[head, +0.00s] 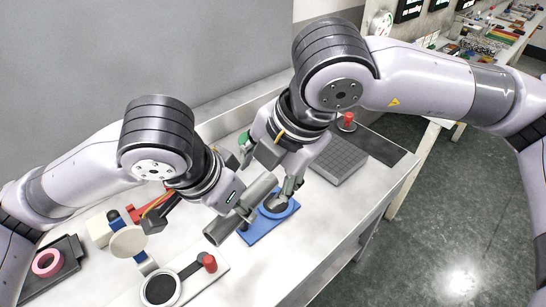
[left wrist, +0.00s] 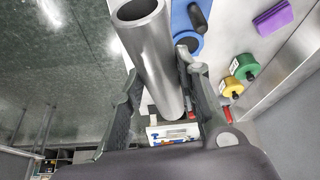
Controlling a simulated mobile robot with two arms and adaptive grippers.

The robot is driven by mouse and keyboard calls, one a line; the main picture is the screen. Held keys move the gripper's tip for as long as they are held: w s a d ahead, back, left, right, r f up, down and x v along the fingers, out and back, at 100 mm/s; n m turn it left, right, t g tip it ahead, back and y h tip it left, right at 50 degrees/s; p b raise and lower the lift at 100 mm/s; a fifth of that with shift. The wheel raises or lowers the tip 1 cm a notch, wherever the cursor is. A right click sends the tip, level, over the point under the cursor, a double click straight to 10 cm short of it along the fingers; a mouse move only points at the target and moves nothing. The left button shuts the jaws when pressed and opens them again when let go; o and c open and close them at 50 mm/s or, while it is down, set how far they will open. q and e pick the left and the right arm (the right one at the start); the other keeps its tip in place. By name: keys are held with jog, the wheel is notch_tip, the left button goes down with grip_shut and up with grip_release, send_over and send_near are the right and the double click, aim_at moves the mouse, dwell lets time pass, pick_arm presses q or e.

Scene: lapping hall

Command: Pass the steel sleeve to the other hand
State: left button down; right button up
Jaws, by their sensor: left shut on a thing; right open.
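The steel sleeve (head: 229,223) is a plain grey metal tube, held tilted above the bench. My left gripper (head: 238,208) is shut on it. In the left wrist view the sleeve (left wrist: 158,50) lies between the two fingers of my left gripper (left wrist: 160,72), its open hollow end toward the top. My right gripper (head: 275,178) is open at the sleeve's upper right end in the head view, with fingers on either side of that area. I cannot tell whether it touches the sleeve. The right gripper is not clear in the left wrist view.
Below the sleeve is a blue plate (head: 258,234) with a dark round piece. A grey grooved plate (head: 341,161) lies right. A round lapping disc (head: 160,289), red-knobbed part (head: 209,263) and pink ring (head: 46,263) are at front left. Green (left wrist: 247,65) and yellow (left wrist: 231,88) pieces stand nearby.

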aim_at(255, 190)
jog(key=x, duration=0.6)
pick_arm(q)
jog(key=shift+s+d, duration=0.1)
pick_arm(e)
grip_shut()
pick_arm(q)
jog(key=c, duration=1.4)
grip_release()
pick_arm(e)
jog(key=shift+w+r, duration=0.1)
pick_arm(q)
jog(key=o, duration=0.3)
jog(key=shift+r, duration=0.1)
